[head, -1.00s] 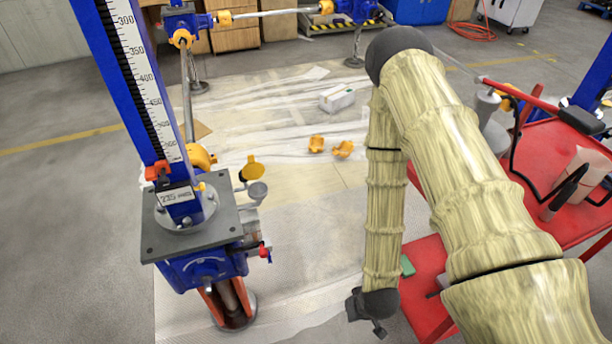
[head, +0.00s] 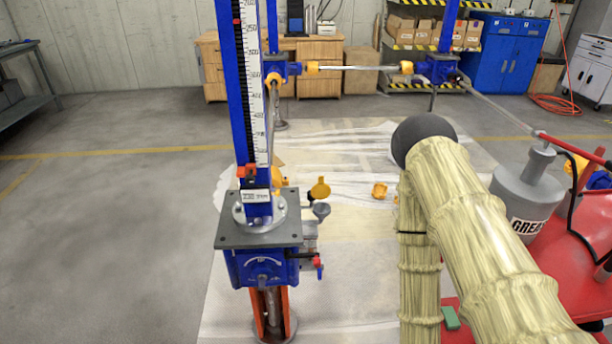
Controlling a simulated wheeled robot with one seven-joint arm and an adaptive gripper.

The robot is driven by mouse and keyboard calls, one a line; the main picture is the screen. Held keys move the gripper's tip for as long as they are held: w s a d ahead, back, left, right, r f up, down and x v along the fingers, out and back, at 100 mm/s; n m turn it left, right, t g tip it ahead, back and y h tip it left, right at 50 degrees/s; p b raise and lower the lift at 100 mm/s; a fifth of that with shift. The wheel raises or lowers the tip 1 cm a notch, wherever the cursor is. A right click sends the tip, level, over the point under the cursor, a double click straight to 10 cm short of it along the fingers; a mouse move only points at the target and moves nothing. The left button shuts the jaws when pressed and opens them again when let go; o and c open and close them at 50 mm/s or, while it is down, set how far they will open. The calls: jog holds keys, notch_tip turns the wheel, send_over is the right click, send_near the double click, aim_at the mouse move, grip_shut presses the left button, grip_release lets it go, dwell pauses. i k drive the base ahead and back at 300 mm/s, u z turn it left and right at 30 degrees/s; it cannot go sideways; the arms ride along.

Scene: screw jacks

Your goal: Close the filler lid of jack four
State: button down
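A blue screw jack (head: 262,266) with a grey top plate stands in the left middle of the head view. No jack number is readable on it, so I cannot tell whether it is jack four. On its right side is a grey filler cup (head: 321,210). A round yellow filler lid (head: 320,188) stands raised above the cup, so the filler looks open. My arm, in a pale patterned sleeve, comes in from the lower right and bends down. My gripper is out of the picture, and nothing shows touching the lid.
A red cart (head: 565,265) with a grey grease canister (head: 525,190) stands at the right. A yellow cover piece (head: 380,190) lies on the sheeted floor behind my arm. Blue jacks (head: 437,68) joined by shafts stand at the back. The floor left of the near jack is clear.

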aim_at(320, 190)
jog(key=u, duration=1.6)
jog(key=k, duration=0.85)
jog(key=z, duration=1.05)
jog(key=i, duration=1)
